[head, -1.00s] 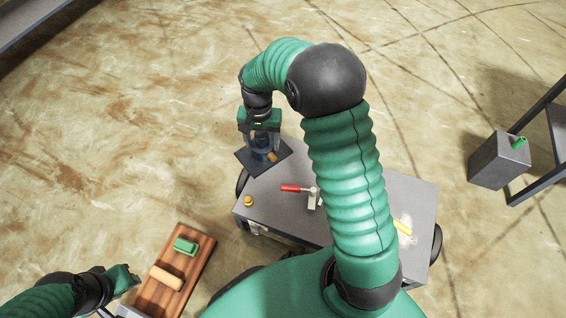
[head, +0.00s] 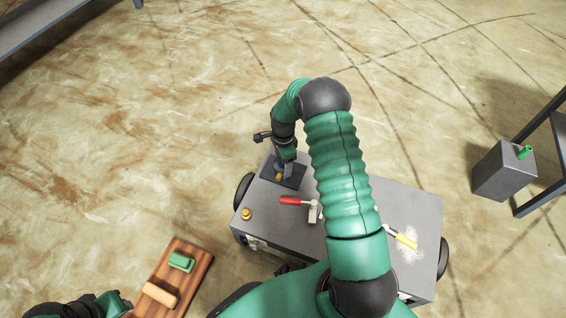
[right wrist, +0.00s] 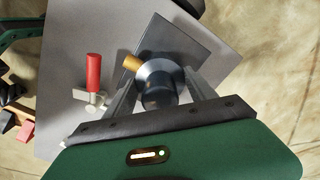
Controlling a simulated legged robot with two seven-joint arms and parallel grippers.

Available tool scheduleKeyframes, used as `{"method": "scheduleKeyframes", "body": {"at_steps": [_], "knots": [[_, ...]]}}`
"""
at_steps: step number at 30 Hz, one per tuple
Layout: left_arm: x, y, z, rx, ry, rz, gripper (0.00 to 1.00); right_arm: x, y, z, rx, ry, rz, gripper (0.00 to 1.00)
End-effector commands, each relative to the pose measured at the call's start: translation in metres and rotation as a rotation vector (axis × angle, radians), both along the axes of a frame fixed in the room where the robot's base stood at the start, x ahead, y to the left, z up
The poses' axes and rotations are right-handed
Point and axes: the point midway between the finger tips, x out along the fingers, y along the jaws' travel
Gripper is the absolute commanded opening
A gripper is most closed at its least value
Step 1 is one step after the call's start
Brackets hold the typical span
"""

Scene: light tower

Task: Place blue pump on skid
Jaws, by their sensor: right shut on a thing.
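The blue pump (head: 292,172) has a dark square base plate and a brass outlet. It is over the far left corner of the grey skid top (head: 265,205). My right gripper (head: 285,163) is shut on its body from above. In the right wrist view the pump (right wrist: 157,75) sits between the two fingers, its plate (right wrist: 185,40) over the skid surface (right wrist: 100,25). I cannot tell whether the plate touches the skid. My left gripper (head: 124,303) is at the lower left by a wooden board; its jaws are unclear.
The wooden board (head: 196,262) holds a green block (head: 181,262) and a tan roller (head: 160,294). A grey box (head: 503,172) stands right.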

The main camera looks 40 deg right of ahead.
Motion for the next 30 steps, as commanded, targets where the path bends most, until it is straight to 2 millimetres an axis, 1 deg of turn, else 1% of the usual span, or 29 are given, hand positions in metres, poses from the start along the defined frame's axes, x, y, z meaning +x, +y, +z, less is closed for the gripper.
{"method": "scheduleKeyframes", "body": {"at_steps": [2, 6, 9, 17, 18, 22, 23, 30], "knots": [[0.000, 0.000, -0.008, 0.000, 0.000, 0.000, 0.36, 0.002, -0.001, -0.010, -0.001, -0.004, 0.000, 0.00], [0.000, 0.000, -0.025, 0.000, 0.000, 0.000, 0.36, 0.000, 0.000, -0.037, -0.001, -0.002, 0.000, 0.00], [0.000, 0.000, -0.031, 0.000, 0.000, 0.000, 0.36, 0.001, 0.000, -0.049, -0.001, -0.003, 0.002, 0.00], [0.000, 0.000, -0.028, 0.000, 0.000, 0.000, 0.36, 0.001, -0.001, -0.047, -0.001, -0.004, 0.002, 0.00], [0.000, 0.000, -0.029, 0.000, 0.000, 0.000, 0.36, 0.000, 0.000, -0.049, 0.000, -0.001, 0.002, 0.67], [0.000, 0.000, -0.028, 0.000, 0.000, 0.000, 0.36, 0.000, 0.000, -0.049, 0.000, -0.001, 0.002, 0.84], [0.000, 0.000, -0.028, 0.000, 0.000, 0.000, 0.36, 0.000, 0.000, -0.049, 0.000, 0.000, 0.002, 0.86], [0.000, 0.000, -0.028, 0.000, 0.000, 0.000, 0.36, 0.000, 0.000, -0.048, 0.000, 0.000, 0.002, 0.86]]}}
